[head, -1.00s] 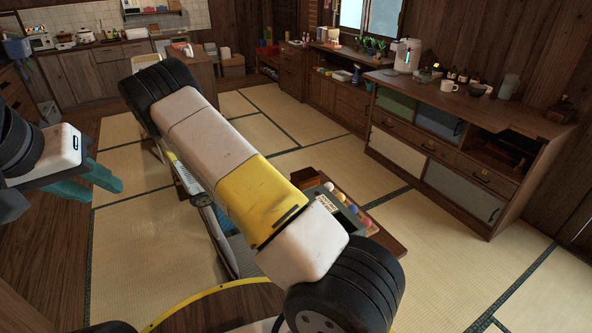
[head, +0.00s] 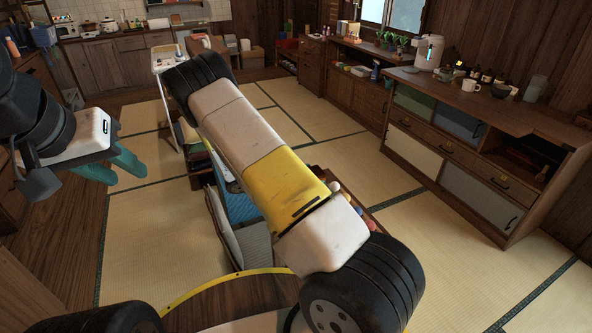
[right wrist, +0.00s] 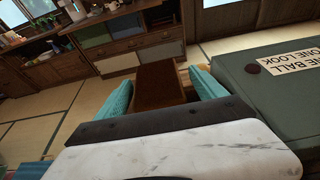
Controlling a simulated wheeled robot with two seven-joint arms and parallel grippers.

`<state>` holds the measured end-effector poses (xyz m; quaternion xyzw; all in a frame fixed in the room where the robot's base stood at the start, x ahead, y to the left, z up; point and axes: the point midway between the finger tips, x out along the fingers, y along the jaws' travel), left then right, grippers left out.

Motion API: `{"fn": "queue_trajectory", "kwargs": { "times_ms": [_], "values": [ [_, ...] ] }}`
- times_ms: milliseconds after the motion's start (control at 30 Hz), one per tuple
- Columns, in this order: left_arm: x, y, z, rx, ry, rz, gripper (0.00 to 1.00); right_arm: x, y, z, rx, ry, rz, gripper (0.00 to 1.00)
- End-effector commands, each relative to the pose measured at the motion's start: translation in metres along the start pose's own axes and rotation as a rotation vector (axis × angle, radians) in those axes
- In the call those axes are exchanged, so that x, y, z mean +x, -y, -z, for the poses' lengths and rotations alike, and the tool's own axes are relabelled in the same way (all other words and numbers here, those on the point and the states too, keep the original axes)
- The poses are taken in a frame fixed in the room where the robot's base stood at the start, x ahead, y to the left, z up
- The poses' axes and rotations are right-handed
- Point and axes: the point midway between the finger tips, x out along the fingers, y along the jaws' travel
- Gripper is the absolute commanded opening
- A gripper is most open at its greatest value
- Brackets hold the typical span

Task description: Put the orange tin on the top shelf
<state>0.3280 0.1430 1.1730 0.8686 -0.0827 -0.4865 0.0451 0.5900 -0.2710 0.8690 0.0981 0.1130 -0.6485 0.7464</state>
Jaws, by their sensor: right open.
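I cannot make out an orange tin in either view, and no shelf is clearly marked as the top one. My right gripper is hidden behind my own arm in the head view. In the right wrist view my right gripper (right wrist: 162,95) is open, with a teal finger on each side and nothing held. A brown wooden surface (right wrist: 160,82) shows beyond and between the fingers.
A dark green box (right wrist: 285,90) with printed words lies right of my right gripper. A long wooden sideboard (head: 455,150) with sliding doors holds a white mug (head: 471,86) and bottles. A white rack (head: 166,57) stands behind my arm. Open tatami (head: 150,245) lies at left.

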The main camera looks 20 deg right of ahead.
Motion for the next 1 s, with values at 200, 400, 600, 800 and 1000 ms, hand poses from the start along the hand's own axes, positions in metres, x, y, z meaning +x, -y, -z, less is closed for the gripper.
{"fn": "queue_trajectory", "kwargs": {
  "times_ms": [200,400,600,800,1000],
  "values": [
    [0.000,0.000,0.000,0.000,0.000,0.000,0.36,0.032,-0.002,-0.001,0.000,0.001,0.003,0.80],
    [0.000,0.000,0.000,0.000,0.000,0.000,0.36,0.035,-0.002,-0.001,0.001,0.001,0.001,0.80],
    [0.000,0.000,0.000,0.000,0.000,0.000,0.36,0.035,-0.002,-0.001,0.001,0.001,0.001,0.49],
    [0.000,0.000,0.000,0.000,0.000,0.000,0.36,0.034,-0.003,-0.001,0.001,0.001,0.001,0.09],
    [0.000,0.000,0.000,0.000,0.000,0.000,0.36,0.034,-0.003,-0.001,0.001,0.002,0.001,0.00]
  ]
}}
